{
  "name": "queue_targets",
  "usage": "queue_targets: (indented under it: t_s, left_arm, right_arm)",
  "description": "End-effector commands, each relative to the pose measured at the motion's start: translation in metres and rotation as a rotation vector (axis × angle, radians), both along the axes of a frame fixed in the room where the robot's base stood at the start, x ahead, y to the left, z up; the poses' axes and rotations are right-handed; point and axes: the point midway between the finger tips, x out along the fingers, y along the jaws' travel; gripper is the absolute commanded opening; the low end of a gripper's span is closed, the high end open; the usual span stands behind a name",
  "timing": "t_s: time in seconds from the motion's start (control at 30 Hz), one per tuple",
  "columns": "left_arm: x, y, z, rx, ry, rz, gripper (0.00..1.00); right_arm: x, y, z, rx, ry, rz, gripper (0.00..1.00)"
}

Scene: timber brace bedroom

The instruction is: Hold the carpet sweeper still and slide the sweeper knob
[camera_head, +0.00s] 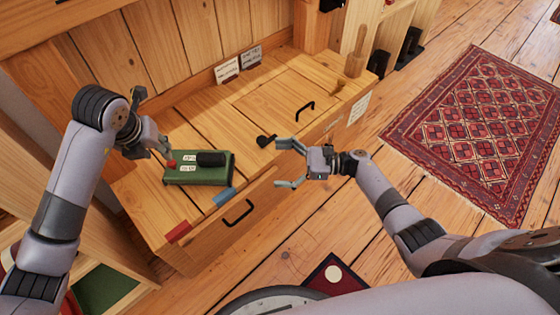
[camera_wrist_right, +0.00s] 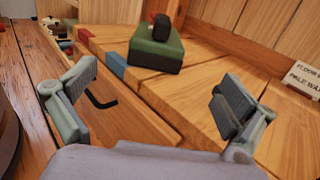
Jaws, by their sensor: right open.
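The carpet sweeper is a green box (camera_head: 200,174) with white labels, lying on the wooden chest; its green body also shows in the right wrist view (camera_wrist_right: 157,52). A black rounded piece, apparently the sweeper knob (camera_head: 211,158), sits on its top and also shows in the right wrist view (camera_wrist_right: 160,28). A small red part shows at its left end. My left gripper (camera_head: 161,149) is just beyond that end; whether it touches is unclear, as is its opening. My right gripper (camera_head: 291,164) is open and empty, to the right of the sweeper and apart from it.
The chest top (camera_head: 275,93) has a black handle, a dark flat item (camera_head: 265,140) and two label cards at the back (camera_head: 238,65). Red (camera_head: 178,232) and blue (camera_head: 224,197) patches mark its front edge. A patterned rug (camera_head: 480,130) lies on the floor at right.

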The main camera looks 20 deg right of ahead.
Motion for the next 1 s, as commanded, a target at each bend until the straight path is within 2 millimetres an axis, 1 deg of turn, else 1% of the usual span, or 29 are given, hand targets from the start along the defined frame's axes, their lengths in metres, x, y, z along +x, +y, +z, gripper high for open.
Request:
queue_targets:
  t_s: [0.17,0.5,0.7,0.83,1.0]
  left_arm:
    - [0.000,0.000,0.000,0.000,0.000,0.000,0.33]
    - [0.000,0.000,0.000,0.000,0.000,0.000,0.33]
    - [0.000,0.000,0.000,0.000,0.000,0.000,0.33]
    - [0.000,0.000,0.000,0.000,0.000,0.000,0.33]
    - [0.000,0.000,0.000,0.000,0.000,0.000,0.33]
  right_arm:
    - [0.009,0.028,0.002,0.006,-0.002,0.001,1.00]
    - [0.030,0.094,0.002,0.007,0.001,-0.001,1.00]
    - [0.041,0.129,0.002,0.007,0.002,-0.001,1.00]
    - [0.046,0.146,0.002,0.005,0.000,-0.001,1.00]
    - [0.050,0.158,0.001,0.005,0.002,-0.002,1.00]
